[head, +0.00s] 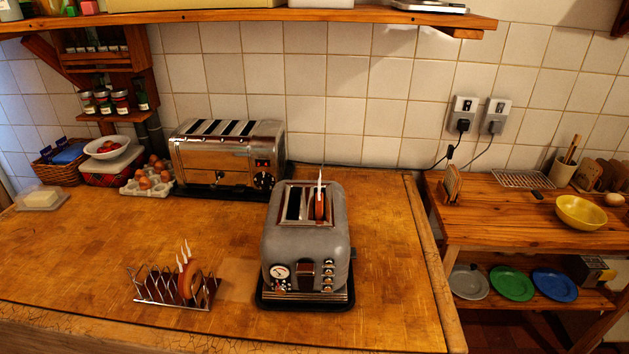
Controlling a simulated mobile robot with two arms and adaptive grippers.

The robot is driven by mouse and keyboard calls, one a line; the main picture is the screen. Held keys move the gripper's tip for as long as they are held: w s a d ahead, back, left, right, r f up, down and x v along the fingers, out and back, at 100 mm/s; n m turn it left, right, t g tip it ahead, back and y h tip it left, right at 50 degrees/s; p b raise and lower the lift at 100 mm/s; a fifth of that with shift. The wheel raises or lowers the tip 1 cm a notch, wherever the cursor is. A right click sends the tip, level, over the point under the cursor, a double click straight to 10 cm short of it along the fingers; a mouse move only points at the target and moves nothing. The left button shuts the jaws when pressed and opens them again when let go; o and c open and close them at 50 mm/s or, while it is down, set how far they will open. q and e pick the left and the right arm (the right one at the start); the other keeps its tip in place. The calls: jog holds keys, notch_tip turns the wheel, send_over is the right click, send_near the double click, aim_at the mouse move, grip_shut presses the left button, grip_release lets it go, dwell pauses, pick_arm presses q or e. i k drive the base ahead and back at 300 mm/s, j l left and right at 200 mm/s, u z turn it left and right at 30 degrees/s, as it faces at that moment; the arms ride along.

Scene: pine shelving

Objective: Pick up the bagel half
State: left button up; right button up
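One brown bagel half (320,208) stands on edge in the right slot of the grey two-slot toaster (305,248), its upper part showing above the slot. A thin pale pointed piece sticks up beside it; I cannot tell what it is. Another bagel-like brown piece (188,281) stands upright in the metal toast rack (150,291) to the left, with similar pale points above it. The toaster's left slot looks dark and empty. The lower part of the bagel half is hidden inside the toaster. Neither of my grippers shows.
A larger chrome toaster (213,158) stands behind. An egg tray (148,181), a basket (60,172) and a butter dish (41,199) are at left. A shelf (250,16) overhangs the back. The right side table holds a yellow bowl (581,212).

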aim_at(318, 195)
jog(key=l+u, duration=0.1)
jog(key=l, duration=0.2)
jog(key=k+l+u, duration=0.15)
jog(key=l, duration=0.15)
jog(key=i+j+z, duration=0.25)
jog(key=j, duration=0.15)
jog(key=j+z, duration=0.2)
jog(key=j, duration=0.2)
jog(key=i+j+z, duration=0.25)
jog(key=j, duration=0.2)
jog(key=j+z, duration=0.25)
jog(key=j, duration=0.2)
